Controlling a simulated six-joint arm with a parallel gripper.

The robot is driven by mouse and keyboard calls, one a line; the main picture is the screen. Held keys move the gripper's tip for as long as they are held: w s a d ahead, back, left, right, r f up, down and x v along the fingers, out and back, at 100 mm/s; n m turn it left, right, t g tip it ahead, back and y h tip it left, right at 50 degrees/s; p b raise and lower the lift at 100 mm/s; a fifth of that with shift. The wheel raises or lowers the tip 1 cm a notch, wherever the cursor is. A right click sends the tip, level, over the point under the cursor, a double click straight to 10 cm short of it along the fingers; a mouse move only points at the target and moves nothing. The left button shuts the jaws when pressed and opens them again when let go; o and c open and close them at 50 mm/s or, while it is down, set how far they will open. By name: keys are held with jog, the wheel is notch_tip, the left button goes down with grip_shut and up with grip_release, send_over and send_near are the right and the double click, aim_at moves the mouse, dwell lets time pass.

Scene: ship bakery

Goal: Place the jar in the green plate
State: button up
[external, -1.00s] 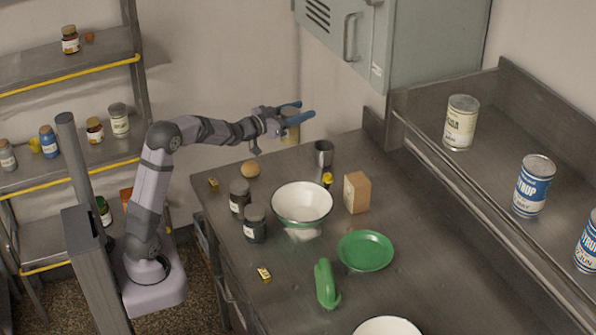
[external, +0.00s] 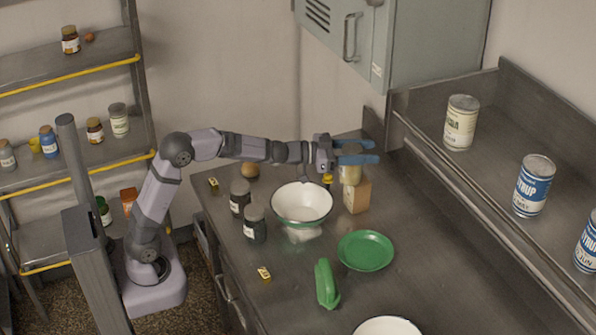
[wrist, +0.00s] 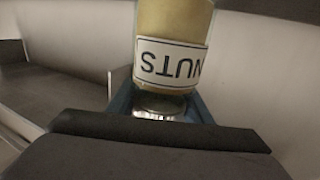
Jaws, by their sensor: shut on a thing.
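My gripper (external: 362,152) is shut on a jar (external: 350,173), which has a pale tan body. In the wrist view the jar (wrist: 173,25) shows a white label reading "NUTS", upside down in that picture, between the blue fingers. In the external view the fingers and wrist partly hide the jar. It is held above the back part of the counter, in front of the view of the cardboard box. The green plate (external: 366,251) lies empty on the counter, nearer the camera than my gripper.
A white bowl (external: 302,203) stands left of the plate, with two dark jars (external: 255,224) beside it. A brown box (external: 362,195) stands behind the plate. A green object (external: 326,284) lies in front of it. The counter right of the plate is clear.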

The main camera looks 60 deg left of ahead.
jog(key=s+d+m+g+h, duration=0.3)
jog(key=d+h, duration=0.1)
jog(key=d, duration=1.3)
notch_tip(320, 180, down, 15)
jog(key=shift+a+t+p, duration=0.25)
jog(key=shift+t+p, duration=0.05)
jog(key=shift+t, duration=0.1)
jog(key=shift+w, duration=0.1)
jog(key=shift+f, duration=0.2)
jog(key=o, duration=1.3)
jog(key=shift+o, duration=0.5)
